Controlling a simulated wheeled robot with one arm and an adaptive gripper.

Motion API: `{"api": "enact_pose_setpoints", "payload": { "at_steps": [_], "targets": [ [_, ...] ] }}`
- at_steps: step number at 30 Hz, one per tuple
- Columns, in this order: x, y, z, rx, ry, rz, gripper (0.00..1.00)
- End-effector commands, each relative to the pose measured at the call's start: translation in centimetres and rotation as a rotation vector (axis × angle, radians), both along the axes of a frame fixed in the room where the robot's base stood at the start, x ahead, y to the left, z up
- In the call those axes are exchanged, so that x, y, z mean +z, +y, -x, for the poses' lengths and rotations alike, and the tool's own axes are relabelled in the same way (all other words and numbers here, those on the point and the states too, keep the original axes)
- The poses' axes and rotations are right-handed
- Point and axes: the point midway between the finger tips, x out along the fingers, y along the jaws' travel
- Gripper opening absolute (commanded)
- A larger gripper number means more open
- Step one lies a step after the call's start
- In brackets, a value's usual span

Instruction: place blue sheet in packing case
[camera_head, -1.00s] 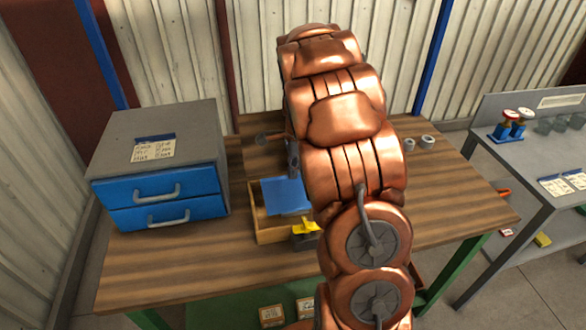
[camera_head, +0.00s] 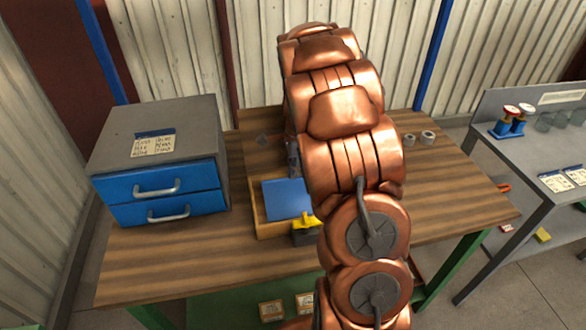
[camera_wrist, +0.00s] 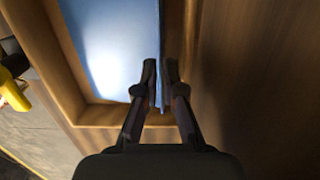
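The blue sheet (camera_head: 287,200) lies within the open wooden packing case (camera_head: 259,214) on the workbench. In the wrist view the blue sheet (camera_wrist: 110,45) fills much of the case, inside its wooden rim (camera_wrist: 48,60). My gripper (camera_wrist: 161,80) is at the sheet's edge beside the case wall, with a finger on each side of a narrow blue strip, and looks shut on it. In the head view my gripper (camera_head: 293,160) is partly hidden behind my arm. Whether the sheet rests fully on the case floor is hidden.
A yellow-and-black item (camera_head: 306,226) stands at the case's front right corner. A grey cabinet with blue drawers (camera_head: 160,165) is left of the case. Two grey rings (camera_head: 418,141) lie at the back right. The bench front (camera_head: 200,262) is clear.

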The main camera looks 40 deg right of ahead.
Motion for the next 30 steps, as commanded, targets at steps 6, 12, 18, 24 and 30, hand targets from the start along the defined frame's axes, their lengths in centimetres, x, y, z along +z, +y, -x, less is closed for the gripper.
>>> {"api": "enact_pose_setpoints", "payload": {
  "at_steps": [6,12,18,24,30],
  "targets": [
    [0.0,0.0,0.0,0.0,0.0,0.0,0.31],
    [0.0,0.0,0.0,0.0,0.001,0.0,0.31],
    [0.9,0.0,0.0,0.0,0.001,0.0,0.31],
    [3.4,-0.3,0.0,0.001,-0.004,0.002,0.31],
    [7.1,-0.7,0.0,0.0,-0.006,0.004,0.31]
  ]
}}
